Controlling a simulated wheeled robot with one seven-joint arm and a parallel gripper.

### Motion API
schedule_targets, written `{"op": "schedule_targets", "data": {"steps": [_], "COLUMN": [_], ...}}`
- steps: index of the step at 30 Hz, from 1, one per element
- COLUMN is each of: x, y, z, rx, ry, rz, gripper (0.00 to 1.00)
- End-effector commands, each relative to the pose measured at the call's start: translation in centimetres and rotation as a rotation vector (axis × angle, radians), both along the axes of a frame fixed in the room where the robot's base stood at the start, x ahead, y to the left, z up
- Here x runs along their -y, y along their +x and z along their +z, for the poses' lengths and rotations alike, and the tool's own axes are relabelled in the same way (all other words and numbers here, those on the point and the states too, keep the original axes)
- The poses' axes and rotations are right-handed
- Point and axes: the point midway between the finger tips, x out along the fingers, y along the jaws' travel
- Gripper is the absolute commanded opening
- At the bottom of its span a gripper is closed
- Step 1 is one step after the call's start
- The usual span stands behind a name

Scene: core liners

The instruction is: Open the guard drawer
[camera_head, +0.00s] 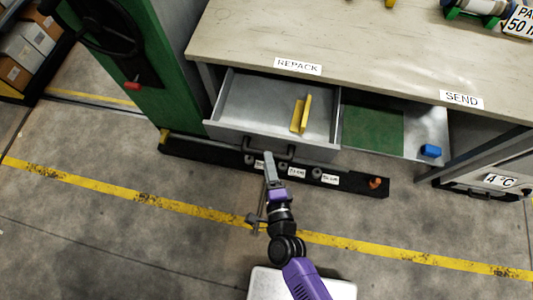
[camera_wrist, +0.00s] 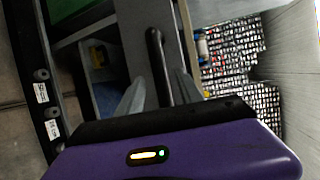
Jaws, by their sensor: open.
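The grey drawer (camera_head: 223,133) under the bench top stands pulled out, its inside open to view from above. A yellow angled piece (camera_head: 301,114) lies in it. A dark bar handle (camera_head: 290,152) is on its front; it also shows in the wrist view (camera_wrist: 156,50). My gripper (camera_head: 268,156) is at the drawer front by the handle. In the wrist view my gripper (camera_wrist: 158,88) has its two grey fingers apart, with the handle bar between them. I cannot tell whether either finger touches the bar.
The bench top (camera_head: 350,50) overhangs the drawer, with REPACK and SEND labels. A low black rail (camera_head: 350,184) with labels lies below. A green cabinet (camera_head: 160,60) stands left.

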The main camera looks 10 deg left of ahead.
Motion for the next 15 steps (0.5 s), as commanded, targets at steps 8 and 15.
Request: {"op": "schedule_targets", "data": {"steps": [8, 15], "x": [1.2, 1.3], "y": [-3.1, -3.6], "z": [0.5, 0.7], "rx": [-0.001, 0.000], "ry": [0.000, 0.000], "rz": [0.000, 0.000], "gripper": [0.43, 0.43]}}
